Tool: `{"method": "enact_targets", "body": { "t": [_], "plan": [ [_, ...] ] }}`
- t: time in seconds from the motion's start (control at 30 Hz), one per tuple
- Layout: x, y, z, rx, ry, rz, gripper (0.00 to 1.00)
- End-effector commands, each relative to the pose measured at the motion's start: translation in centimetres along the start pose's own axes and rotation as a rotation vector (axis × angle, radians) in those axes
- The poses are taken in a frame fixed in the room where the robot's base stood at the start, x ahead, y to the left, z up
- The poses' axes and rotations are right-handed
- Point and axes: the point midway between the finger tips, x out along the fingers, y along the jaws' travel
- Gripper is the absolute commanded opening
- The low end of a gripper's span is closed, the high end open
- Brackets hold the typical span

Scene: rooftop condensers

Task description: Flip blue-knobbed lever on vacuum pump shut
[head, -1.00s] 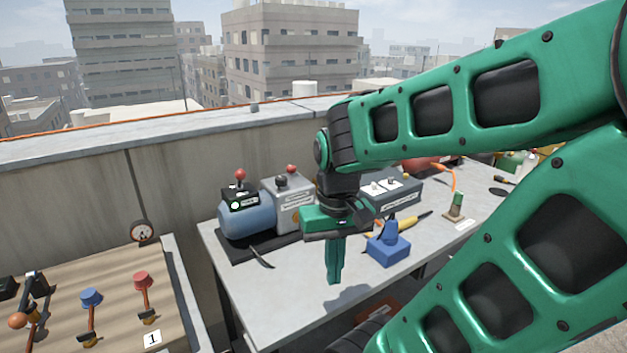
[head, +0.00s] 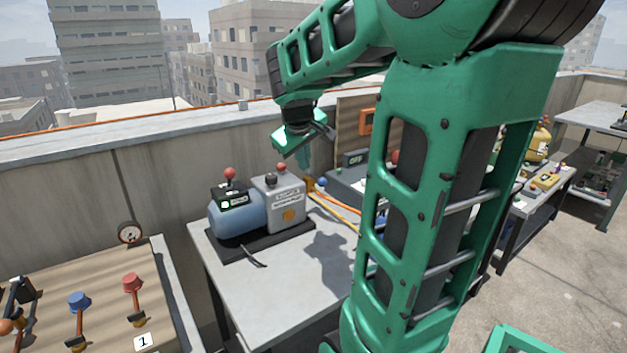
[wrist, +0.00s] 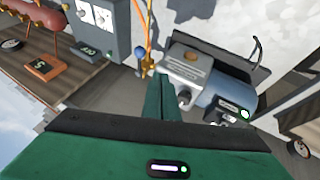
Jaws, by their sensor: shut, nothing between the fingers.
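The vacuum pump, a blue cylinder (head: 236,214) joined to a grey box (head: 289,196) on a black base, sits on the grey table by the wall. Red and black knobs stand on top of it. A small blue knob (head: 321,182) shows right of the grey box, beside a brass fitting with yellow and orange hoses. The brass fitting (wrist: 147,66) also shows in the wrist view, just beyond the fingertips. My gripper (head: 304,166) is shut and empty, fingers down, above and behind the pump's right end. The lever's exact angle is too small to tell.
A grey box with dials (wrist: 100,15) stands beyond the hoses. The table front (head: 265,290) is clear. My arm hides much of the table's right side.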

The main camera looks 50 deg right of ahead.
Motion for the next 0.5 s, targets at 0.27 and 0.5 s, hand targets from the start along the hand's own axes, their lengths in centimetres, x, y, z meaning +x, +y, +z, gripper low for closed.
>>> {"method": "enact_targets", "body": {
  "t": [0.27, 0.5],
  "plan": [
    [0.1, 0.1, 0.2, 0.004, -0.003, 0.000, 0.00],
    [2.5, 0.2, 0.4, 0.007, -0.008, -0.001, 0.00]
  ]
}}
